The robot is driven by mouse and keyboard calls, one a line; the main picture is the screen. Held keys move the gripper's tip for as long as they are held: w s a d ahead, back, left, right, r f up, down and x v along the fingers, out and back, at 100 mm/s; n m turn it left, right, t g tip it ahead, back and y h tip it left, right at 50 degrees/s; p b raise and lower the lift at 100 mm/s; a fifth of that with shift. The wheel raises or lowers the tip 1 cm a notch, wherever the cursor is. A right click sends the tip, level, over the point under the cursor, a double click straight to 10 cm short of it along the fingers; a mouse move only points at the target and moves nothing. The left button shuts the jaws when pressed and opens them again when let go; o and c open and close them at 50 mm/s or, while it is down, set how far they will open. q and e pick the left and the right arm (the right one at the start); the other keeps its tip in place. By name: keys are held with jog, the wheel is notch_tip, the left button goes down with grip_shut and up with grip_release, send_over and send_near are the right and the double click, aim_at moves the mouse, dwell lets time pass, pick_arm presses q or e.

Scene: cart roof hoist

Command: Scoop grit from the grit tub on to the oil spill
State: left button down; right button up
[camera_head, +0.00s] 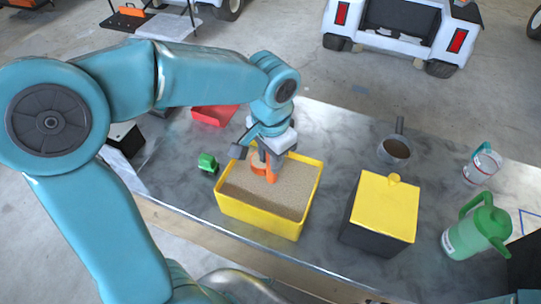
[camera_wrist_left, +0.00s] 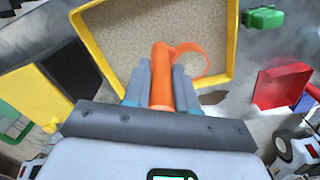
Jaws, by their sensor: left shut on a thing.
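The yellow grit tub (camera_head: 259,225) stands on the grey bench, filled with pale tan grit (camera_head: 290,190). My left gripper (camera_head: 271,160) is over the tub's far part, shut on the orange scoop (camera_head: 272,174). In the left wrist view, the left gripper (camera_wrist_left: 160,85) has the orange handle (camera_wrist_left: 162,75) between its fingers. A curved orange part of the scoop (camera_wrist_left: 200,60) shows beside it, against the grit in the tub (camera_wrist_left: 232,50). Whether the scoop touches the grit or carries any is unclear. I cannot clearly make out the oil spill. My right gripper is not in view.
Right of the tub are a dark box with a yellow lid (camera_head: 385,207), a grey mug (camera_head: 395,150), a green jug (camera_head: 478,228) and a clear jar (camera_head: 483,165). A green item (camera_head: 208,162) and a red tray (camera_head: 214,115) lie to its left. White vehicles stand behind.

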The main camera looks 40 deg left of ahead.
pick_arm(q)
jog(key=shift+s+d+r+p, duration=0.1)
jog(key=shift+d+r+p, duration=0.05)
jog(key=shift+r+p, duration=2.8)
jog(key=shift+r+b, duration=0.3)
jog(key=shift+b, duration=0.1)
